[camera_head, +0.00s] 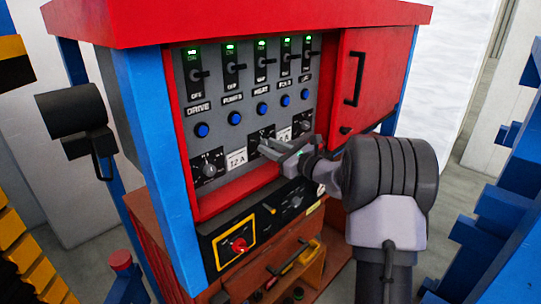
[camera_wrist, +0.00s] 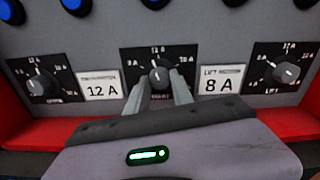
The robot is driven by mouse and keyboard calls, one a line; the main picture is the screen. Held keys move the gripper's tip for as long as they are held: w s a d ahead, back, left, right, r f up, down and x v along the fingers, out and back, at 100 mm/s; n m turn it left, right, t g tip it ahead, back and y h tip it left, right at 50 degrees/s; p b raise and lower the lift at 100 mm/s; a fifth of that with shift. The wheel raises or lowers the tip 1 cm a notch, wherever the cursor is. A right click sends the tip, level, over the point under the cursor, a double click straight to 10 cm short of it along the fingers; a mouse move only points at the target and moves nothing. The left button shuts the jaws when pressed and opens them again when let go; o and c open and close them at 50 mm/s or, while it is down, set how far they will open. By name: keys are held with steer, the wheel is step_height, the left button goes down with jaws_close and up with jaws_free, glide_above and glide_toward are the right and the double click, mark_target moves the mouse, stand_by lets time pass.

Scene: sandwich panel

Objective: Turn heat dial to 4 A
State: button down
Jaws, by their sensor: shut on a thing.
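The heat dial (camera_wrist: 160,74) is the black round knob on the middle black plate in the wrist view. Its scale shows 12 A at the top. The knob's pointer seems to face roughly upward, but the exact setting is hard to read. My gripper (camera_wrist: 160,86) has one finger on each side of the knob and is shut on it. In the head view my gripper (camera_head: 284,148) reaches the panel from the right and covers much of this dial. The lower part of the dial's plate is hidden behind the fingers.
A left dial (camera_wrist: 40,84) and a right dial (camera_wrist: 286,73) flank it. A 12 A card (camera_wrist: 101,88) and an 8 A card (camera_wrist: 219,86) sit between the dials. Blue buttons (camera_head: 235,118) and switches are above. A red rotary switch (camera_head: 239,245) is below.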

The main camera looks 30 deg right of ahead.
steer(key=n+b, duration=0.2)
steer(key=b, duration=0.1)
steer(key=n+b, duration=0.2)
steer(key=b, duration=0.2)
steer(key=n+b, duration=0.2)
steer(key=b, duration=0.2)
steer(key=shift+f, duration=0.35)
steer(key=n+b, duration=0.5)
steer(key=b, duration=0.2)
steer(key=n+b, duration=0.2)
steer(key=b, duration=0.1)
steer(key=n+b, duration=0.3)
steer(key=b, duration=0.1)
steer(key=shift+d+r, duration=0.1)
steer(key=shift+r, duration=0.1)
steer(key=n+b, duration=0.3)
steer(key=shift+r+n, duration=0.25)
steer(key=shift+n, duration=0.15)
steer(key=shift+b, duration=0.3)
steer(key=c, duration=1.1)
jaws_free()
